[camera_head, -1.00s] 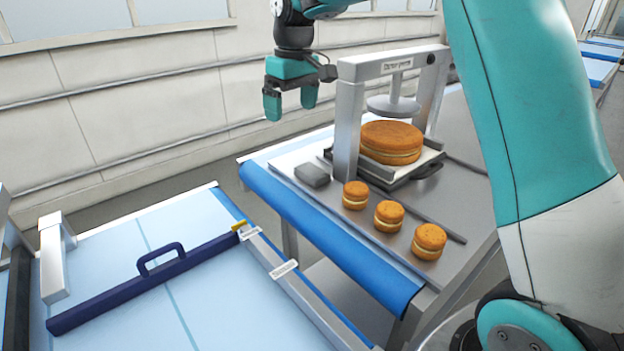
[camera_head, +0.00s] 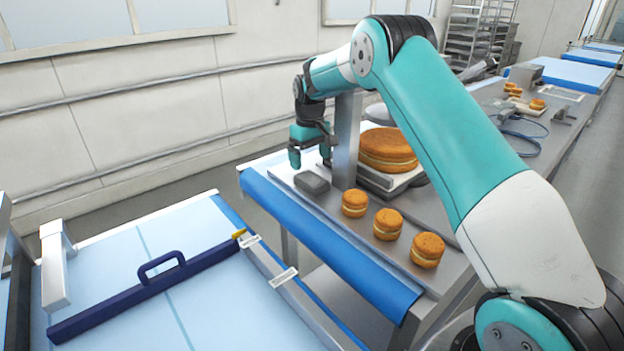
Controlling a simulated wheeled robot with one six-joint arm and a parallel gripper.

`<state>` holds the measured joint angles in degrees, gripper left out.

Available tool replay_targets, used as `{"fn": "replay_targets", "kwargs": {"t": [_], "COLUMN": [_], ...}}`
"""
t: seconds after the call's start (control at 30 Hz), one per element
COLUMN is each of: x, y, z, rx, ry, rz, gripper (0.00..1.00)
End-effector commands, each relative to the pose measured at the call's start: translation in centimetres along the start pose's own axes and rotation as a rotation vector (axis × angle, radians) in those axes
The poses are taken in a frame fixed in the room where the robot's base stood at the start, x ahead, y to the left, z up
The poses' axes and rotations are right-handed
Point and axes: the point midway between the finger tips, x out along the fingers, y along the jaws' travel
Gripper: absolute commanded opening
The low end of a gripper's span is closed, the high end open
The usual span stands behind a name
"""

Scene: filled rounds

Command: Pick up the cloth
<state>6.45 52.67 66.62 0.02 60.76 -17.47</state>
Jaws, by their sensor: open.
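A small dark grey folded cloth (camera_head: 312,182) lies on the metal worktop, near its left end and just left of the press post. My gripper (camera_head: 310,162) is open and empty, pointing down. It hangs above and slightly behind the cloth in the picture, and I see no contact. I cannot tell the exact height gap.
Three small filled rounds (camera_head: 388,224) stand in front. A blue roll edge (camera_head: 330,243) borders the table. A dark blue handled bar (camera_head: 150,287) crosses the left table.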

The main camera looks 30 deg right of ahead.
Motion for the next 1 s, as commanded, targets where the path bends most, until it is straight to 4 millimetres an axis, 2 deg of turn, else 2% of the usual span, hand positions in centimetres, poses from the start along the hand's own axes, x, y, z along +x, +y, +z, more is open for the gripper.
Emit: {"fn": "replay_targets", "kwargs": {"t": [0.27,0.5,0.77,0.8,0.83,1.0], "x": [2.1,5.6,6.2,6.2,6.2,6.2], "y": [-0.2,-0.3,-0.3,-0.3,-0.3,-0.3], "z": [0.2,0.4,0.3,0.3,0.3,0.3], "rx": [-0.001,-0.001,-0.001,-0.001,-0.001,-0.001], "ry": [-0.003,-0.002,0.002,0.001,0.001,0.001], "rz": [-0.001,-0.001,0.001,0.001,0.001,0.0], "gripper": [0.94,0.94,0.94,0.91,0.84,0.45]}}
